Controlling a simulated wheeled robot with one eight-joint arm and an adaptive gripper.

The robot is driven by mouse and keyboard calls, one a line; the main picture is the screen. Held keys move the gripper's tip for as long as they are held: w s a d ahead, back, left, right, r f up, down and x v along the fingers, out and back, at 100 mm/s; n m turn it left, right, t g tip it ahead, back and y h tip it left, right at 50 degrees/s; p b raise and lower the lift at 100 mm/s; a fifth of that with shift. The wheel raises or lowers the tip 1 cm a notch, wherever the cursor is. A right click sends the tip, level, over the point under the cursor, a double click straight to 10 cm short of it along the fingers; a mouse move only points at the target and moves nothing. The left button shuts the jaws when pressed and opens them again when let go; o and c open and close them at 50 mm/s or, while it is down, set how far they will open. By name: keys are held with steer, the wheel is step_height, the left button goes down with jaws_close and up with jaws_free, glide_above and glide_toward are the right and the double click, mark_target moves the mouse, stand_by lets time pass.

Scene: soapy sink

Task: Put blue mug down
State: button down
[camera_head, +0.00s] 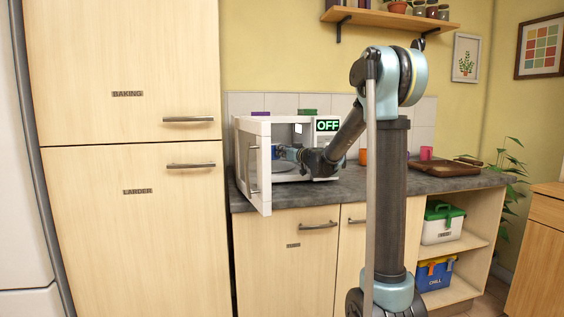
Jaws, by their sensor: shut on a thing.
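A white microwave (264,121) stands on the grey counter (310,190) with its door (253,168) swung open towards me. My arm reaches into its opening from the right. My gripper (282,152) is inside the opening, small and partly hidden, shut on a blue thing (275,153) at its tip that looks like the blue mug. The mug shows only as a small blue patch by the door's edge. I cannot tell whether it touches the microwave's floor or plate. The sign on the microwave reads OFF.
Tall cupboards (130,80) stand left of the microwave. A green-lidded box (442,222) and a blue box (435,274) sit on open shelves below.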

steer(key=shift+w+f, duration=0.15)
steer(key=shift+f, duration=1.6)
steer(key=c, duration=1.7)
jaws_free()
steer(key=v, duration=1.2)
